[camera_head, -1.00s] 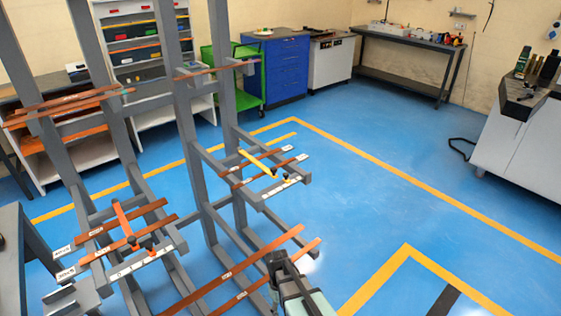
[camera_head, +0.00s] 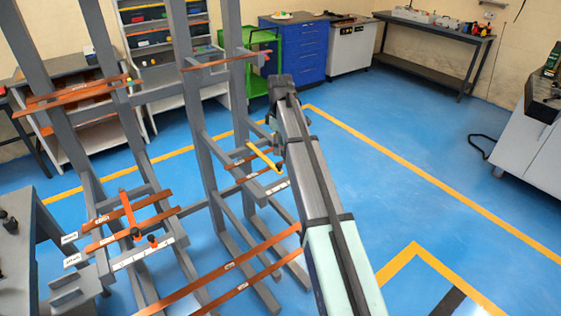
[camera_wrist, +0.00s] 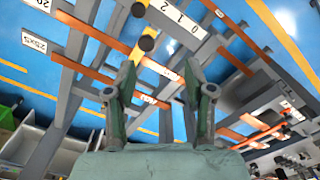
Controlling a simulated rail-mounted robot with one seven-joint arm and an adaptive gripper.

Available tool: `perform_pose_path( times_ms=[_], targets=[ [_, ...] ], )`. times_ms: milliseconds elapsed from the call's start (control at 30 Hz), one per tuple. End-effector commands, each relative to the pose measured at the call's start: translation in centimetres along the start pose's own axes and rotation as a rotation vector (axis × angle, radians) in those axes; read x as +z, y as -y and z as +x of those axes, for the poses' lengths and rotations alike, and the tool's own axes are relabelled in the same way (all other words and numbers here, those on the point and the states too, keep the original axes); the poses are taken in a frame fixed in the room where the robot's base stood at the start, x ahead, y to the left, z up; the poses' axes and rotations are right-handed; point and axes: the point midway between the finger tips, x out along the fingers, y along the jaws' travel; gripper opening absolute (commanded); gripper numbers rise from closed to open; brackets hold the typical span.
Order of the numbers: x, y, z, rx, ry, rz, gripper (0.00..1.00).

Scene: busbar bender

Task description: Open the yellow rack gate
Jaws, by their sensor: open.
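The yellow rack gate (camera_head: 262,155) is a short bar lying slantwise across the copper bars on the right-hand rack arm. In the wrist view the yellow piece (camera_wrist: 150,31) shows end-on with black knobs, just beyond my fingertips. My gripper (camera_head: 272,127) is at the upper right of the gate in the head view, apart from it as far as I can tell. In the wrist view my gripper (camera_wrist: 158,68) has its two fingers spread, with nothing between them. My arm hides part of the rack arm's right end.
An orange gate (camera_head: 128,208) sits on the left-hand rack arm. Grey rack posts (camera_head: 205,135) and copper bars (camera_head: 235,265) crowd the left side. A green cart (camera_head: 259,84) and blue cabinet (camera_head: 296,50) stand behind. The blue floor (camera_head: 370,165) at right is clear.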

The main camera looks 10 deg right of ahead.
Motion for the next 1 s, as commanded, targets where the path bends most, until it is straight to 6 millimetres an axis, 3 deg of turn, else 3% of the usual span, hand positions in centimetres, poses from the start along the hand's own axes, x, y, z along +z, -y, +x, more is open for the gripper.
perform_pose_path(
  times_ms=[33,133,233,333,567,1000],
  targets=[
    [-0.8,-1.4,-2.6,0.003,-0.001,-0.044,0.54],
    [-1.2,-2.1,-5.6,0.001,0.0,-0.114,0.54],
    [-1.4,-2.3,-7.2,-0.002,0.001,-0.154,0.54],
    [-1.3,-2.3,-7.4,-0.003,0.002,-0.168,0.54],
    [-1.2,-2.1,-4.7,-0.005,0.002,-0.168,0.54],
    [-1.2,-2.1,3.9,-0.005,0.003,-0.166,0.54]
  ],
)
